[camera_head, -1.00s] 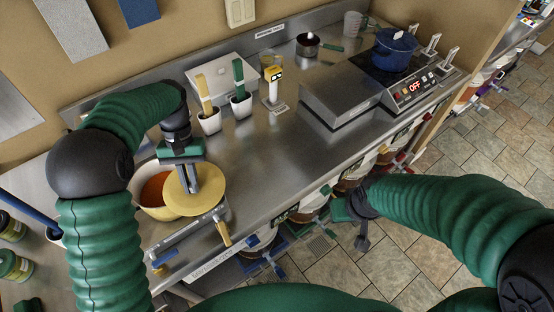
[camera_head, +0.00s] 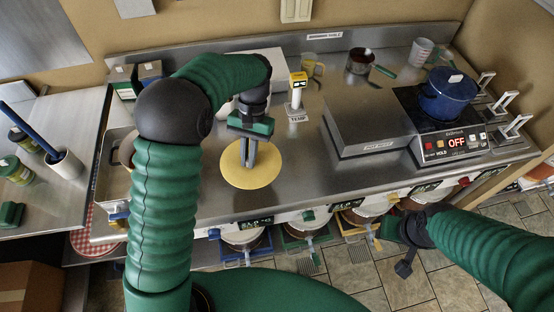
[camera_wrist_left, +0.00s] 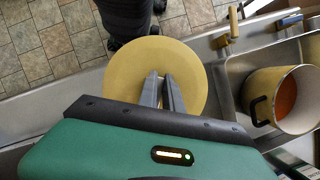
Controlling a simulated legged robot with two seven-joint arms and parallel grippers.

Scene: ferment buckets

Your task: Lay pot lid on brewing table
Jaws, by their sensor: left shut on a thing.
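The pot lid (camera_head: 238,172) is a round, flat yellow disc over the steel brewing table (camera_head: 300,165), near its front edge. My left gripper (camera_head: 247,163) points down and is shut on the middle of the lid; the fingers hide the part that they hold. In the left wrist view, the lid (camera_wrist_left: 190,60) lies beyond my two closed fingertips (camera_wrist_left: 160,78). I cannot tell whether the lid touches the table. An open pot (camera_wrist_left: 285,98) with orange-red contents shows at the right of that view. My right gripper (camera_head: 405,235) hangs beyond the table's front edge; its jaws are unclear.
A grey metal box (camera_head: 365,125) and a hot plate with a blue pot (camera_head: 447,94) stand to the right. A yellow-topped device (camera_head: 297,85) stands behind the lid. The steel between lid and box is clear. Buckets (camera_head: 305,232) with taps sit below the front edge.

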